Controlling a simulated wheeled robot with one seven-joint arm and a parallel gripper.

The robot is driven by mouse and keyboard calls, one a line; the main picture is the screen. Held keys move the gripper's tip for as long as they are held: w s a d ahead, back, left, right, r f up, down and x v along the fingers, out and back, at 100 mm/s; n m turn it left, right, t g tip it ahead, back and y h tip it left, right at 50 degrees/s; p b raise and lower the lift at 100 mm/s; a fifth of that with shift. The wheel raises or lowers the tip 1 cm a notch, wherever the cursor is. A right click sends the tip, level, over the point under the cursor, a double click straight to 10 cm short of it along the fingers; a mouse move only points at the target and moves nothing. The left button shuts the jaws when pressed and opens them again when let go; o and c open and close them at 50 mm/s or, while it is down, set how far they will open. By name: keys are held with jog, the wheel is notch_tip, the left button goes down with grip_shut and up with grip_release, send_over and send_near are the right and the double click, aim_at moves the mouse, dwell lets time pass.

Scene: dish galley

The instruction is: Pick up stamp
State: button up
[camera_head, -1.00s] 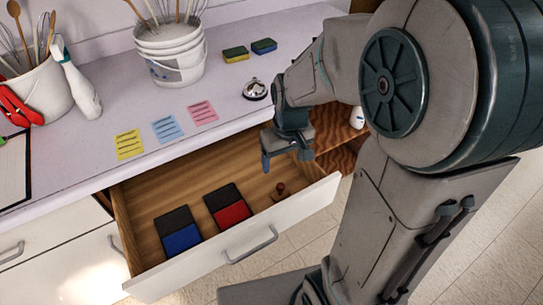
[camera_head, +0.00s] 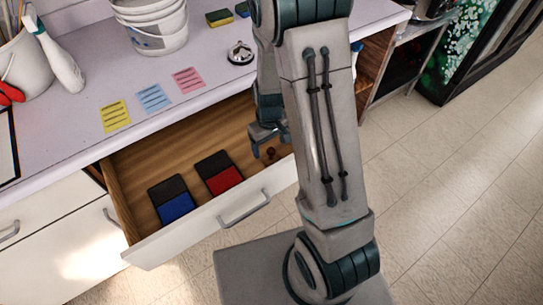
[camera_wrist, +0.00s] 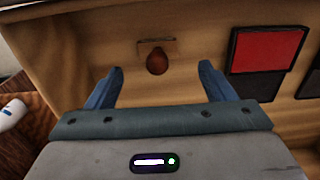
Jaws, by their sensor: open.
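The stamp (camera_head: 270,153) is small with a reddish-brown rounded handle. It stands in the open drawer (camera_head: 152,249), near the drawer's right end. In the wrist view the stamp (camera_wrist: 157,60) shows its round handle on a flat pale brown base, ahead of my fingers and centred between them. My gripper (camera_head: 263,146) is over the right part of the drawer. In the wrist view my gripper (camera_wrist: 160,80) has its two blue fingers wide apart with nothing between them. The fingers do not touch the stamp.
A red ink pad (camera_head: 219,173) and a blue ink pad (camera_head: 171,199) lie open in the drawer, left of the stamp. The drawer front (camera_head: 215,222) stands close beside the stamp.

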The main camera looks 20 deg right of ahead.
aim_at(271, 150)
jog(key=shift+d+f, duration=0.15)
jog(key=shift+f, duration=2.6)
jog(key=c, duration=1.1)
